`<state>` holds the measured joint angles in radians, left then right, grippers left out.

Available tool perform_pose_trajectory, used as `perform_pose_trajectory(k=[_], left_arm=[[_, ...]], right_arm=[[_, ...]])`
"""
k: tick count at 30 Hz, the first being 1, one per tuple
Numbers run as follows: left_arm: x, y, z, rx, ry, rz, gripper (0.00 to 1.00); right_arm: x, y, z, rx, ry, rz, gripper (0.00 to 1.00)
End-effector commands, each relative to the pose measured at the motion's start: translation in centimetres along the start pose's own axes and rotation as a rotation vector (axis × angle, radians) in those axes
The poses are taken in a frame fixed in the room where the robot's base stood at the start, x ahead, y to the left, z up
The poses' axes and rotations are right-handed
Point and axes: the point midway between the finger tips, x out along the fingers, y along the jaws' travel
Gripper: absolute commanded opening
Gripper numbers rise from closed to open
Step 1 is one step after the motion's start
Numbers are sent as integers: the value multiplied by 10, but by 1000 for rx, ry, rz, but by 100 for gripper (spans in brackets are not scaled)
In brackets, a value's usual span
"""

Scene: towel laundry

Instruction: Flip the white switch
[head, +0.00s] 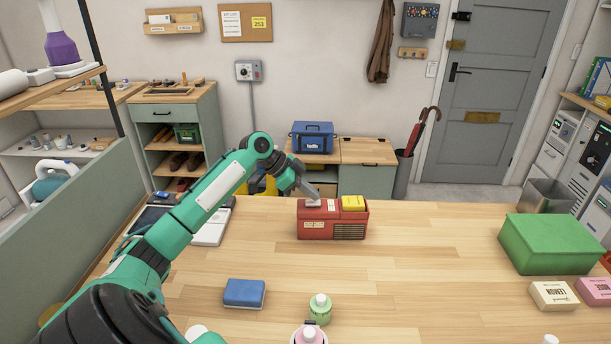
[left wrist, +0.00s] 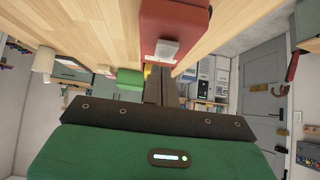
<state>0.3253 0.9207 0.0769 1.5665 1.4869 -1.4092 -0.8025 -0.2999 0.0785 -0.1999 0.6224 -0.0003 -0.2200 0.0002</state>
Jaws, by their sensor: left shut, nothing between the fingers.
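A red box-shaped device (head: 333,229) stands on the wooden table (head: 430,250), with a yellow block (head: 353,203) on its top right. The white switch (head: 313,203) is on the device's top left. In the left wrist view the red device (left wrist: 174,18) is at the top, and the white switch (left wrist: 167,50) shows on it. My left gripper (head: 311,195) is shut and empty, its tips at the switch. In the left wrist view the dark fingers (left wrist: 160,76) are together just by the switch; whether they touch it I cannot tell. My right gripper is not in view.
A blue block (head: 244,293), a green bottle (head: 320,309) and a pink bottle (head: 309,335) are at the front. A green box (head: 550,244) and soap boxes (head: 553,296) are at the right.

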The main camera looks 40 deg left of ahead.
Motion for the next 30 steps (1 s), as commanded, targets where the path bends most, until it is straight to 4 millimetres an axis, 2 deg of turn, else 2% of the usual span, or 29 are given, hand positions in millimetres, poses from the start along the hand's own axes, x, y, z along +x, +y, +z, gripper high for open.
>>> perform_pose_trajectory(k=[7, 30], left_arm=[[6, 0, 6, 0, 0, -2, 0], [10, 0, 2, 0, -32, 0, 0]], right_arm=[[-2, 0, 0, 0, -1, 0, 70], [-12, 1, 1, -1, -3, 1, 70]])
